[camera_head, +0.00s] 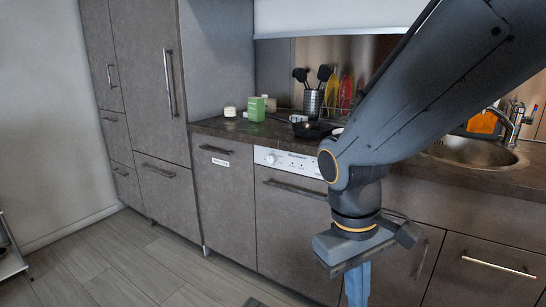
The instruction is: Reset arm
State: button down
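My arm comes in from the upper right and bends down at a joint in front of the kitchen counter. My gripper (357,287) hangs at its end, pointing down in front of the lower cabinets. A blue part shows below the grey gripper body and runs to the bottom edge of the picture. I cannot tell whether it is the fingers or something held. The opening between the fingers cannot be made out.
The dark counter (232,127) holds a green box (256,109), a dark pan (312,130), a utensil holder (313,102) and a sink (470,152). A dishwasher (290,215) stands below. Tall cabinets (150,75) are at left.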

jog(key=s+d+r+m+y+p, duration=0.1)
jog(key=d+r+m+p, duration=0.3)
jog(key=r+p, duration=0.6)
jog(key=d+p, duration=0.1)
jog(key=p, duration=0.5)
jog(key=shift+m+t+y, duration=0.3)
jog(key=shift+t, duration=0.1)
jog(key=shift+s, duration=0.1)
dwell(0.3)
